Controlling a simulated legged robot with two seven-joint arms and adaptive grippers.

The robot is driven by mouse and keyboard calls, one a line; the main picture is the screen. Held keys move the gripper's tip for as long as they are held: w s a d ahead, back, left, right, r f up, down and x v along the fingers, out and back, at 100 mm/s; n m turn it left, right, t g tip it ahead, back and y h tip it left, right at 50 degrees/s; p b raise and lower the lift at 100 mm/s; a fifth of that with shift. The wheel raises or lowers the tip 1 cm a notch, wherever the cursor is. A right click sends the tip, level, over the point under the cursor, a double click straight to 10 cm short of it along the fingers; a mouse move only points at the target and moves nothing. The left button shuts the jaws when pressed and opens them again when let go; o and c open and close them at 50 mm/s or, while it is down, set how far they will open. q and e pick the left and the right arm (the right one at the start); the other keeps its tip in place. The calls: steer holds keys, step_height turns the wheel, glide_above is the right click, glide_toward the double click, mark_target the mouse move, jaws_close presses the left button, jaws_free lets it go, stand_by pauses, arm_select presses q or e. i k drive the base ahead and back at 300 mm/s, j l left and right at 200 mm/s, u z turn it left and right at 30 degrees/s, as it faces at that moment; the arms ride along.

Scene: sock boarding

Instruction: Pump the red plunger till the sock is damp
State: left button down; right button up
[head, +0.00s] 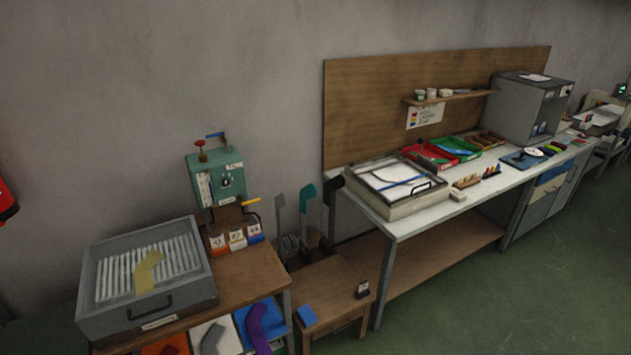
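The red plunger (200,144) is a small red knob on a short stem on top of a green box-shaped machine (203,181). The machine stands at the back of the wooden bench at left. A yellow sock (147,272) lies on the ribbed surface of a grey tray (100,312), in front and to the left of the machine. I cannot tell whether the sock is damp. Neither of my grippers shows in the head view, so their distance from the plunger cannot be seen.
The machine also has a blue lever (215,135) and a yellow handle (251,202). Small labelled blocks (236,239) stand in front of it. Coloured socks, including a purple one (257,329), lie in bins below. A long worktable (397,226) stands right; green floor (500,310) is clear.

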mark_target(200, 143)
steer(key=i+l+u, duration=0.2)
steer(key=i, duration=0.45)
steer(key=i+l+u, duration=0.2)
steer(key=i+l, duration=0.35)
